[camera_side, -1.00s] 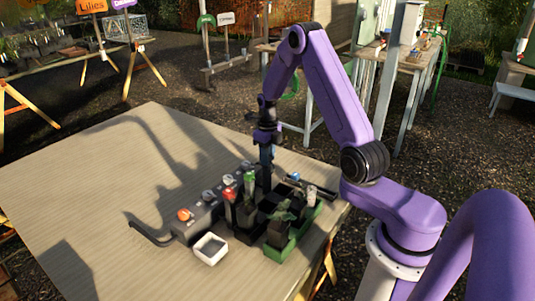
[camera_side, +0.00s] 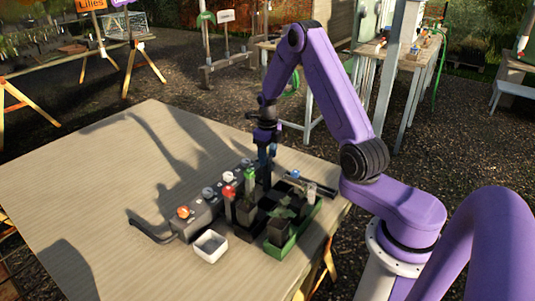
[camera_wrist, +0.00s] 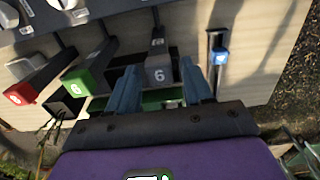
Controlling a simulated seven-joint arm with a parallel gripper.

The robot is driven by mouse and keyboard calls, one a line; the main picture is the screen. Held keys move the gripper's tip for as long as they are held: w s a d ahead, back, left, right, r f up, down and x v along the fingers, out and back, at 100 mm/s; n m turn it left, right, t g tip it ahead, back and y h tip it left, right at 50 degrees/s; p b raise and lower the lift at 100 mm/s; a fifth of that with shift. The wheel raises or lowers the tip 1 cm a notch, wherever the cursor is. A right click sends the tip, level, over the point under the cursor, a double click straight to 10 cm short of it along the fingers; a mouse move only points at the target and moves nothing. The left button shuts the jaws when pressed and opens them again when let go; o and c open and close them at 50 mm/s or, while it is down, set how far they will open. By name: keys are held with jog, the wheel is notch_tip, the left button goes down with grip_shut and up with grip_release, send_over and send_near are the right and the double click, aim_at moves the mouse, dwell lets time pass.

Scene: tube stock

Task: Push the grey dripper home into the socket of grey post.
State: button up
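A grey block marked 6 (camera_wrist: 159,72) on a dark stem shows between my fingers in the wrist view. I take it for the grey post. I cannot tell the grey dripper apart from it. My gripper (camera_wrist: 160,85) has its two blue fingers spread either side of the block, with a gap on each side. In the side view my gripper (camera_side: 267,178) points down among the posts, beside the green-topped post (camera_side: 250,180), and hides what lies behind it. Whether a finger touches anything there is unclear.
A red-topped post (camera_side: 229,192) stands left of the green one. A grey manifold with knobs (camera_side: 205,212) runs behind them. A green tray (camera_side: 290,243) holds dark blocks. A white dish (camera_side: 210,247) sits in front. A blue-capped rod (camera_wrist: 219,58) lies right. The table's left is clear.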

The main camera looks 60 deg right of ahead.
jog(key=shift+r, duration=0.1)
notch_tip(320, 180, up, 17)
jog(key=shift+r, duration=0.15)
dwell(0.6)
dwell(0.3)
jog(key=s+a+r+n, duration=0.1)
jog(key=s+a+n, duration=0.3)
jog(key=a+n, duration=0.7)
jog(key=s+a+n, duration=0.5)
jog(key=a+n, duration=0.5)
jog(key=n, duration=0.2)
jog(key=s+a+f+n, duration=0.1)
jog(key=s+n, duration=1)
jog(key=n, duration=0.1)
jog(key=s+a+f+n, duration=0.1)
jog(key=s+a+n, duration=0.1)
jog(key=s+n, duration=0.9)
jog(key=n, duration=0.2)
jog(key=shift+s+a+n, duration=0.15)
jog(key=shift+s+n, duration=0.15)
